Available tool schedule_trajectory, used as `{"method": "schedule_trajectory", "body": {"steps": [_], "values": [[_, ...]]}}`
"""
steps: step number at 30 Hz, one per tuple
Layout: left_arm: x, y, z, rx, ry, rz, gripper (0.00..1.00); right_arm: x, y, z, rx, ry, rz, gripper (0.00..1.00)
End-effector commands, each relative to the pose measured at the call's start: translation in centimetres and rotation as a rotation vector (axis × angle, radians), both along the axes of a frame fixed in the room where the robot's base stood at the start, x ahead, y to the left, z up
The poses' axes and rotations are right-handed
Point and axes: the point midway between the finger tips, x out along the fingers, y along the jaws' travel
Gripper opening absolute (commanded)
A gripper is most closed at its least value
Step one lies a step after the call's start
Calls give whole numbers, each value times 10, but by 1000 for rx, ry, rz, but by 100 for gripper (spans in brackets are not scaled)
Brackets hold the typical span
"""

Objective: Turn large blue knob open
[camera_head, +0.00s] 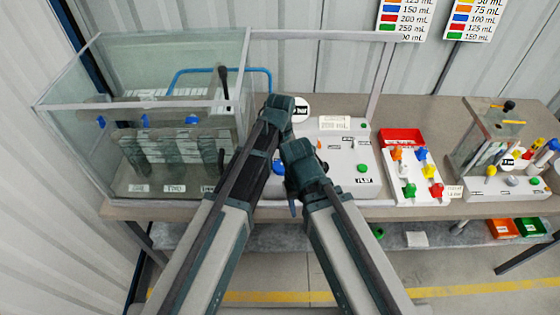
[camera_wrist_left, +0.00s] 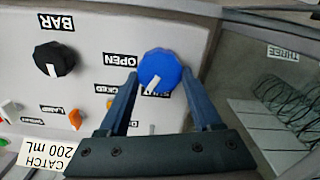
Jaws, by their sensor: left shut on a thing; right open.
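The large blue knob (camera_wrist_left: 160,66) is between the two fingers of my left gripper (camera_wrist_left: 160,76) in the left wrist view, and the gripper is shut on it. Its white mark points down-left, toward the partly covered SHUT label; the OPEN label (camera_wrist_left: 122,60) is to its left. In the head view a bit of the blue knob (camera_head: 278,168) shows beside my arm, near the panel's front edge. My left fingers are hidden there. My right gripper (camera_head: 292,206) is open and empty, low in front of the panel.
A black knob (camera_wrist_left: 53,60) with a BAR label stands on the same white panel (camera_head: 345,140). A glass tank (camera_head: 150,195) stands close on the left. A white manifold (camera_head: 418,190) with coloured knobs and a red bin (camera_head: 401,136) are to the right.

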Motion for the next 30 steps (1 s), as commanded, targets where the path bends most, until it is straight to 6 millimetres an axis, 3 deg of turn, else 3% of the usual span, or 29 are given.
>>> {"method": "schedule_trajectory", "body": {"steps": [30], "values": [[-1, -5, 0, 0, 0, -919, 10, 0, 0, 0, 0, 0, 0, 50]]}}
